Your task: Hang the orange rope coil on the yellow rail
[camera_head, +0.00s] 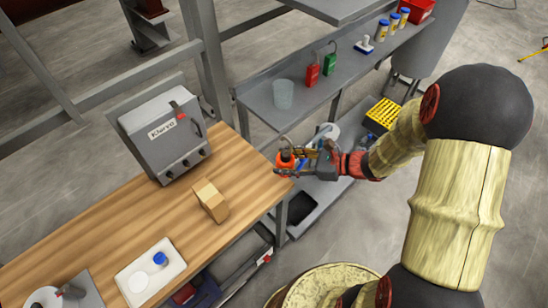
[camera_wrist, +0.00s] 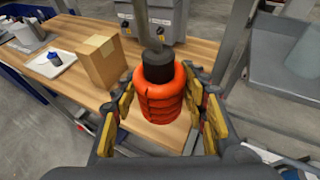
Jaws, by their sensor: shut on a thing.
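My gripper (camera_head: 300,163) is shut on the orange rope coil (camera_head: 286,161), holding it in the air by the right end of the wooden bench. In the wrist view the coil (camera_wrist: 160,98) is a stack of orange turns with a black part on top and a grey strap or bar rising from it. It stands between the yellow-padded fingers of my gripper (camera_wrist: 160,120). I cannot make out a yellow rail in either view.
The wooden bench (camera_head: 120,225) carries a grey control box (camera_head: 165,135), a cardboard box (camera_head: 211,201) and a white tray (camera_head: 150,272). A grey shelf (camera_head: 262,103) with a clear cup (camera_head: 283,94), red and green padlocks and bottles lies behind.

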